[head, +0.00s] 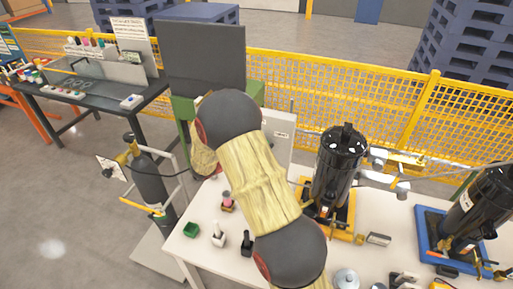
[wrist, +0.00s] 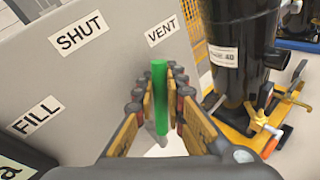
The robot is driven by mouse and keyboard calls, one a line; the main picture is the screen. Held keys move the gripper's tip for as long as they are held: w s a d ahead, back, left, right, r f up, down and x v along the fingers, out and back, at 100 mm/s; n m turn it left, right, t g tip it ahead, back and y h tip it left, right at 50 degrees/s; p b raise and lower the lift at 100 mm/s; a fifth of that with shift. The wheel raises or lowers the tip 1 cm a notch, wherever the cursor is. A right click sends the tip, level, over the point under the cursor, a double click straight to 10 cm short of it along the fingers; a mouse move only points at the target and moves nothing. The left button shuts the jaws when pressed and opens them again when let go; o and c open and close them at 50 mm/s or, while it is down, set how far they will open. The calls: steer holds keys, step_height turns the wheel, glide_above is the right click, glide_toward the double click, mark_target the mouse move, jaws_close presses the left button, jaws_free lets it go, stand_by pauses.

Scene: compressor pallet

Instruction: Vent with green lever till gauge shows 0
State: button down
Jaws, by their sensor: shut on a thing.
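The green lever (wrist: 159,100) shows in the wrist view as an upright green bar just below the VENT label (wrist: 163,33). My gripper (wrist: 161,88) is shut on it, with one finger on each side. The grey panel (wrist: 110,70) behind it also bears a SHUT label (wrist: 80,34) and a FILL label (wrist: 36,116) to the left. In the head view my arm hides my gripper and the lever; part of a pale panel (head: 281,135) shows behind the arm. I cannot make out a gauge reading in either view.
A black cylinder (head: 338,170) stands in a yellow base right of my arm; it also shows in the wrist view (wrist: 233,50). Another black cylinder (head: 485,210) stands on a blue base. Small items lie on the white table (head: 195,250). A gas bottle (head: 150,180) stands left.

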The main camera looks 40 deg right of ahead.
steer(key=shift+s+d+f+m+t+y+b, duration=0.15)
steer(key=shift+s+d+f+m+y+b, duration=0.15)
steer(key=shift+s+m+b, duration=0.2)
steer(key=shift+s+d+f+m+t+y+b, duration=0.15)
steer(key=shift+s+d+f+m+y+b, duration=0.05)
steer(key=shift+s+f+m+y+b, duration=0.25)
steer(key=shift+s+d+f+m+t+y+b, duration=0.4)
steer(key=shift+s+f+m+t+y+b, duration=0.25)
steer(key=shift+b, duration=1.05)
steer(key=c, duration=1.8)
jaws_free()
steer(key=shift+c, duration=0.2)
steer(key=v, duration=1.2)
